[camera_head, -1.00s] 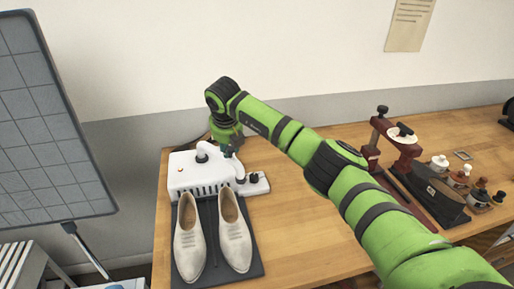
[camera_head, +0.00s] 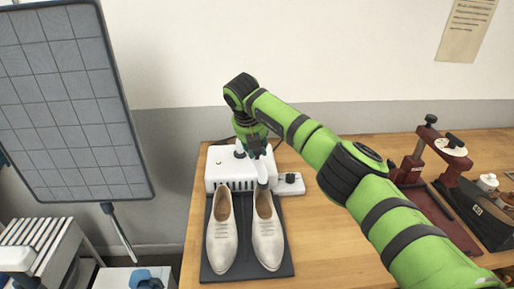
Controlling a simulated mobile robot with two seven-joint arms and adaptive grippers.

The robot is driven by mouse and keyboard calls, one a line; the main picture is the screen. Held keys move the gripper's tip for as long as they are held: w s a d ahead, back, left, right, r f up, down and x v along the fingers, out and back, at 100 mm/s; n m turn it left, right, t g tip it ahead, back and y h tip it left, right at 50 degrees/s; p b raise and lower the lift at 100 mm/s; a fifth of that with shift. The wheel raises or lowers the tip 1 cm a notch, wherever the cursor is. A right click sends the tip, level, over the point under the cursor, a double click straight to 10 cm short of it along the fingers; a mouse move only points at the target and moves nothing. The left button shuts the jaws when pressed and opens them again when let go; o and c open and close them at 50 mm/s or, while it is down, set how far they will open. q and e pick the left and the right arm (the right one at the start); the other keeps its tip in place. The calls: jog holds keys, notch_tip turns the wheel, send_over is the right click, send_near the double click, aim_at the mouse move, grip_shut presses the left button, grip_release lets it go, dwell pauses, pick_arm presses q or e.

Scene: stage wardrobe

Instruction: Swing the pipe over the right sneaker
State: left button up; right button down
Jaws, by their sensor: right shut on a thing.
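A pair of pale sneakers stands side by side on a dark mat (camera_head: 285,262), the left sneaker (camera_head: 222,238) and the right sneaker (camera_head: 267,238), heels toward a white machine (camera_head: 221,172). The machine's short white pipe (camera_head: 262,172) points toward the viewer, its end at the heel opening of the right sneaker. Whether it touches the shoe I cannot tell. My right gripper (camera_head: 257,151) comes down from above and is shut on the pipe, hiding part of it. My left gripper is not in view.
A small white block with a knob (camera_head: 290,183) sits right of the machine. A red-brown clamp stand (camera_head: 415,165) and a dark case (camera_head: 474,214) stand further right. A grey gridded panel (camera_head: 70,110) rises at left. The wooden table (camera_head: 325,250) is bare right of the mat.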

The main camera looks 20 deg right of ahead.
jog(key=shift+w+r, duration=0.15)
jog(key=shift+r, duration=0.1)
jog(key=c, duration=1)
grip_release()
jog(key=shift+a+f, duration=0.1)
jog(key=shift+f, duration=0.05)
jog(key=v, duration=1.2)
